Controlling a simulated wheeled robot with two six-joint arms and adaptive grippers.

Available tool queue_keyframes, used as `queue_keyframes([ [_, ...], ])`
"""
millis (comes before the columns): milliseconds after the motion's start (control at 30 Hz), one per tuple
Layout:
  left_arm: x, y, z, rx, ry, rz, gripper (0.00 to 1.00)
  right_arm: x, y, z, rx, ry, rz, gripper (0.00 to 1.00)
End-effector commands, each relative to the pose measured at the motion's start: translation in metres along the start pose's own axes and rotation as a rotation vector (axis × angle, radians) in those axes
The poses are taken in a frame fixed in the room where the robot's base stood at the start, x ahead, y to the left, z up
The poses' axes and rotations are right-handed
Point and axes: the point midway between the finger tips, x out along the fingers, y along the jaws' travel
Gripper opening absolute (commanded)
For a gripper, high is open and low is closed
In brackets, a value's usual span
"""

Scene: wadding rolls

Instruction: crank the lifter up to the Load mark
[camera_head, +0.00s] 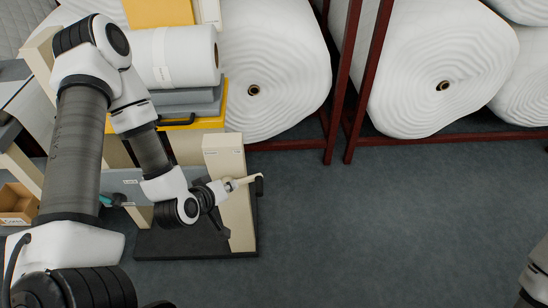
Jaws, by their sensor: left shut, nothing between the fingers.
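The lifter has a cream upright column (237,215) on a flat black base (190,243), left of the middle. A small crank (252,180) with a dark end sticks out to the right near the column's front. My left gripper (222,187) is at the crank's left, in front of the column. Its fingers are shut with nothing held; whether they touch the crank is unclear. No Load mark can be made out. Only a piece of my right arm shows at the lower right edge; its gripper is out of view.
Large white wadding rolls (278,65) lie on a dark red rack (372,80) at the back. An open cardboard box (15,203) is at far left. The grey floor at right is clear.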

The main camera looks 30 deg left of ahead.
Motion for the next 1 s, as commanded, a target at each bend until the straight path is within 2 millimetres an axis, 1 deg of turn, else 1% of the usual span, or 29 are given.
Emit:
queue_keyframes([
  [33, -0.004, 0.004, -0.006, -0.005, 0.005, 0.0, 0.0, -0.006, 0.0, 0.001, -0.001, -0.002, 0.0, 0.4],
  [133, 0.004, 0.002, -0.004, -0.001, 0.008, 0.003, 0.0, 0.004, 0.0, 0.001, -0.001, -0.002, 0.0, 0.4],
  [267, 0.021, -0.001, 0.0, 0.001, 0.009, 0.005, 0.0, 0.029, 0.0, 0.001, -0.001, -0.002, 0.0, 0.4],
  [333, 0.032, -0.002, 0.001, 0.001, 0.01, 0.006, 0.0, 0.045, 0.0, 0.001, 0.0, -0.001, 0.0, 0.4],
  [367, 0.035, 0.001, -0.003, 0.006, 0.009, 0.004, 0.0, 0.038, 0.0, 0.001, 0.0, -0.002, 0.0, 0.4],
  [400, 0.043, 0.002, -0.004, 0.009, 0.008, 0.002, 0.0, 0.036, 0.0, 0.001, 0.0, -0.002, 0.0, 0.4],
  [667, 0.099, 0.003, -0.004, 0.007, 0.006, 0.002, 0.0, 0.039, 0.0, 0.0, 0.0, -0.001, 0.0, 0.4],
  [700, 0.106, 0.003, 0.001, 0.008, 0.004, 0.001, 0.0, 0.04, 0.0, 0.0, 0.0, -0.001, 0.0, 0.4],
  [800, 0.117, 0.003, 0.013, 0.006, 0.003, 0.001, 0.0, 0.042, 0.0, 0.0, 0.0, -0.001, 0.0, 0.4],
  [900, 0.124, 0.003, 0.02, 0.003, 0.005, 0.0, 0.0, 0.042, 0.0, 0.0, 0.0, -0.001, 0.0, 0.4],
  [1000, 0.127, 0.003, 0.023, 0.002, 0.005, 0.001, 0.0, 0.042, 0.0, 0.0, 0.0, -0.001, 0.0, 0.4],
])
